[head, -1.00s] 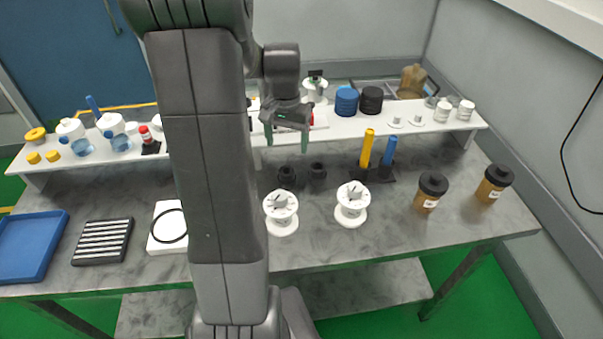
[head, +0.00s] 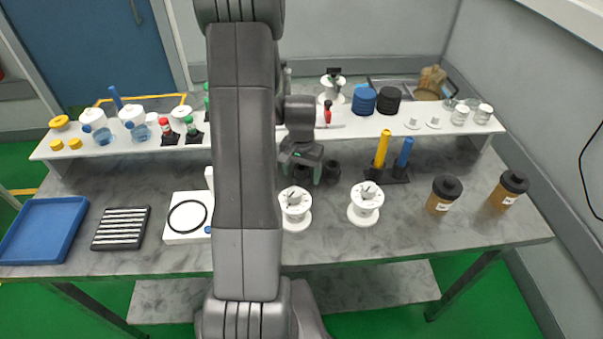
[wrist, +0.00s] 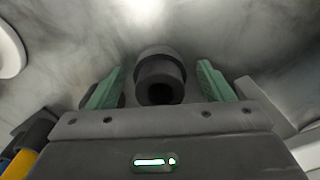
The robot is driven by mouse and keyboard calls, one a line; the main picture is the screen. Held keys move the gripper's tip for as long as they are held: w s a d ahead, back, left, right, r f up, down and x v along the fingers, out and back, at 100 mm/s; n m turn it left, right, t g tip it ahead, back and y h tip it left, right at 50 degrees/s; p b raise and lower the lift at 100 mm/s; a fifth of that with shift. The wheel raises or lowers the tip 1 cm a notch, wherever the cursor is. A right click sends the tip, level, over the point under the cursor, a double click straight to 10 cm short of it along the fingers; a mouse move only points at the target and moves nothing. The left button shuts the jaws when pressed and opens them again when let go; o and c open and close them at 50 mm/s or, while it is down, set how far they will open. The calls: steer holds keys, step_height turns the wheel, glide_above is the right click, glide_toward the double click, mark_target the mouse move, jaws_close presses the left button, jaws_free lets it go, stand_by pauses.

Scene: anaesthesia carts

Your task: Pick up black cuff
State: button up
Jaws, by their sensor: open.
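Two small black cuffs stand near each other on the grey table. The left one (head: 303,173) is partly hidden by my gripper (head: 300,167) in the head view; the right one (head: 333,172) stands just beside the right finger. In the wrist view, a hollow black cuff (wrist: 160,80) lies centred between the green fingers of my gripper (wrist: 161,72). The fingers are open, with a gap on each side of it. The dark shape beside the left finger there is mostly hidden.
Two white spools (head: 295,207) (head: 366,203) stand in front of the cuffs. A yellow handle (head: 381,149) and a blue handle (head: 403,153) stand in a black holder to the right. A white shelf (head: 345,127) runs behind. Brown jars (head: 442,195) stand farther right.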

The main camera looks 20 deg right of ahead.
steer(key=shift+f, duration=0.2)
steer(key=c, duration=1.1)
steer(key=shift+o, duration=0.2)
steer(key=shift+r, duration=0.15)
